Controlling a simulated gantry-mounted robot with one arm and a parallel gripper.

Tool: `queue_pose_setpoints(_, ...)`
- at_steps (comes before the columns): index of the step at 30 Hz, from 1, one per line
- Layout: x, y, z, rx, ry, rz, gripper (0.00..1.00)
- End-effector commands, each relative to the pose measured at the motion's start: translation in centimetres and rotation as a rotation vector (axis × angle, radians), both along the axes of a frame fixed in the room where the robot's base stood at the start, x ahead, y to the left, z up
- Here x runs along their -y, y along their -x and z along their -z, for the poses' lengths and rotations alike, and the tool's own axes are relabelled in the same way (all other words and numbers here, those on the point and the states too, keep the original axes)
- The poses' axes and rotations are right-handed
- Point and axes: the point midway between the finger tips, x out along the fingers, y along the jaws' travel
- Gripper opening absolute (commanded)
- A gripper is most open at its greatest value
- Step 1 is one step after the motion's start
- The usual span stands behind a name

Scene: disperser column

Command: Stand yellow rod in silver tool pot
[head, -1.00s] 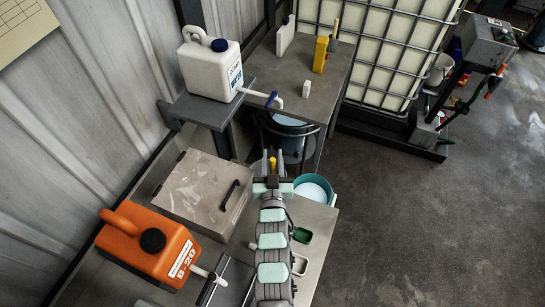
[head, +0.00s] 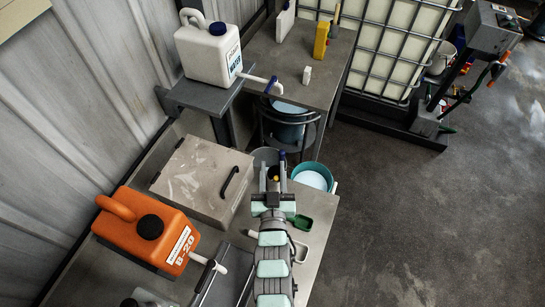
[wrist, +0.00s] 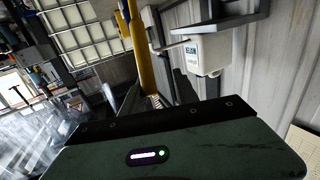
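The yellow rod (wrist: 141,55) runs up from my gripper in the wrist view. In the head view only a small yellow bit of it (head: 276,178) shows between the fingers. My gripper (head: 273,172) appears shut on the rod; the contact itself is mostly hidden. A grey round pot (head: 265,155), which looks like the silver tool pot, shows just beyond the fingertips, partly covered by them. A small dark blue tip shows beside the right finger. I cannot tell the height of the rod above the pot.
A teal bucket (head: 313,177) stands close right of my gripper. A grey lidded box (head: 200,180) and an orange jug (head: 147,235) are to the left. A green scoop (head: 300,222) lies beside my arm. A white water jug (head: 209,50) stands on a shelf behind.

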Motion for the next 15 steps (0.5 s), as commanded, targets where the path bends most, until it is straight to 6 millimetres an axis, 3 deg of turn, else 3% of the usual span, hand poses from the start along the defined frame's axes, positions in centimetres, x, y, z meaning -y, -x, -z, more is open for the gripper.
queue_pose_setpoints(6,0.0,2.3,0.1,0.0,0.0,0.0,0.36)
queue_pose_setpoints(15,0.0,2.7,-0.1,0.001,0.0,0.0,0.36)
